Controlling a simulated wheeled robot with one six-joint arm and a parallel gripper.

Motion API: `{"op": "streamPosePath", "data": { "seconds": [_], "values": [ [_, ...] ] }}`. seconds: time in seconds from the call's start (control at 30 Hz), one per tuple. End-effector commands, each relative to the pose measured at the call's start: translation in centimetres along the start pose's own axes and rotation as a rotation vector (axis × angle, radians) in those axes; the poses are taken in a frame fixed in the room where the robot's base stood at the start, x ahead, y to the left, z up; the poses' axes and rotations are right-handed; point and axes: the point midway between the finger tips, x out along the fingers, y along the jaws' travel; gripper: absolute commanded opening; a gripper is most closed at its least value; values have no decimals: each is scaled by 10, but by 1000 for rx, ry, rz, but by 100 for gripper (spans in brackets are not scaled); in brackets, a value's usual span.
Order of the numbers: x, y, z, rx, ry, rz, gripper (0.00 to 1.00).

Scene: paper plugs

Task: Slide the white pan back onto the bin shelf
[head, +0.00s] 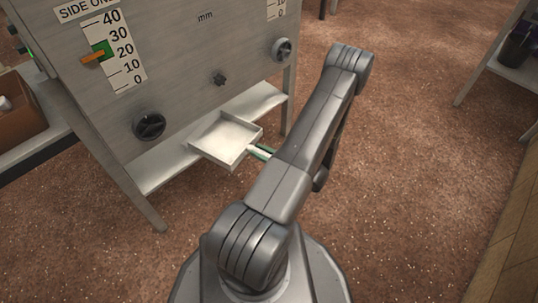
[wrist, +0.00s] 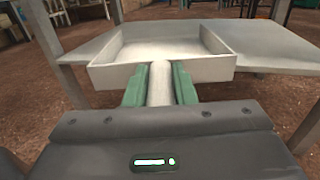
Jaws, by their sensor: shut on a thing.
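The white pan (head: 228,136) is a shallow square tray with low walls and a short round handle. It also shows in the wrist view (wrist: 165,50), level and empty. The bin shelf (head: 170,166) is the pale shelf under the grey machine; in the wrist view the shelf (wrist: 270,45) spreads to both sides of the pan. The back of the pan is over the shelf and its front sticks out past the shelf's edge. My gripper (wrist: 160,84) has its green fingers shut on the handle (wrist: 160,82). In the head view my arm hides most of the gripper.
The grey machine panel (head: 185,70) with knobs and a scale stands above the shelf. Its legs (head: 289,100) flank the shelf. A brown box (head: 20,112) sits on a bench at left. Carpet (head: 420,180) at right is clear.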

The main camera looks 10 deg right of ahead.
Motion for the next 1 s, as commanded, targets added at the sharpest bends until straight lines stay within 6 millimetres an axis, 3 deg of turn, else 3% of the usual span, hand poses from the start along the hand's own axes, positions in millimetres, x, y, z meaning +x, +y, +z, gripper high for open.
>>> {"op": "streamPosePath", "data": {
  "seconds": [0.8,1.0],
  "values": [
    [98,0,-6,-1,-1,2,1],
    [106,-1,-18,0,-1,0,1]
  ]
}}
